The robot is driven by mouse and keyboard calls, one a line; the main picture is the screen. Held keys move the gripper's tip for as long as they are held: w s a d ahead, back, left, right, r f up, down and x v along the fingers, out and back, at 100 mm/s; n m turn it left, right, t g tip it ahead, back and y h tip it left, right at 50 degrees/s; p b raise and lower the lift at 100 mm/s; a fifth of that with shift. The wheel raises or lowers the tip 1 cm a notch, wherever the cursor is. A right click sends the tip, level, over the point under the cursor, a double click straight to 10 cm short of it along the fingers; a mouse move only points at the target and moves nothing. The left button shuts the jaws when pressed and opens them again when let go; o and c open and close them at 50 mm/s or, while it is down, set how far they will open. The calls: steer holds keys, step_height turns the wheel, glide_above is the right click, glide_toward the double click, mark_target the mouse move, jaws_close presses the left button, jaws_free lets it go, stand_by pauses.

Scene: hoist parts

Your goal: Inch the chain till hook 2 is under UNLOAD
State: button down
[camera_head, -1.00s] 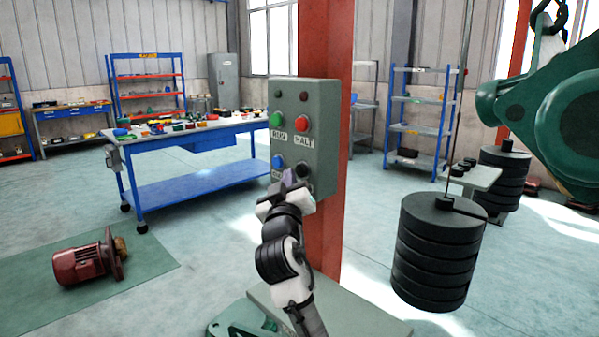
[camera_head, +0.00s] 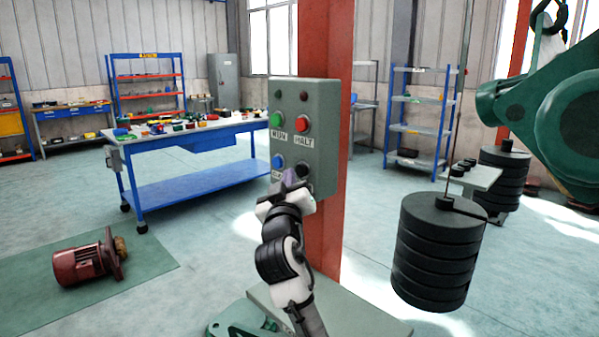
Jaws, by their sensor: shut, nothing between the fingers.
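A grey control box (camera_head: 322,128) is mounted on a red column. Its face has a green button (camera_head: 277,120) at upper left, a red button (camera_head: 303,124) labelled HALT at upper right, and a blue button (camera_head: 278,161) at lower left. A black button (camera_head: 304,169) sits at lower right. My gripper (camera_head: 290,180) is shut and empty at the lower part of the box, just below the blue and black buttons. It covers part of the lower labels. I cannot tell whether its tips touch the box. No numbered hook or UNLOAD sign can be made out.
Black stacked weights (camera_head: 437,250) hang on a rod at right, below green hoist machinery (camera_head: 560,115). The red column (camera_head: 328,45) stands behind the box. A blue workbench (camera_head: 200,178) is at left. A red motor (camera_head: 85,265) lies on a green mat. Open floor lies between.

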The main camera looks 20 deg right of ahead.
steer(key=shift+d, duration=0.1)
steer(key=shift+w+d, duration=0.15)
steer(key=shift+d, duration=0.2)
steer(key=shift+w+d, duration=0.15)
steer(key=shift+d, duration=0.25)
stand_by(1.8)
steer(key=shift+a, duration=0.15)
stand_by(1.5)
steer(key=shift+s+a, duration=0.3)
steer(key=shift+a, duration=0.35)
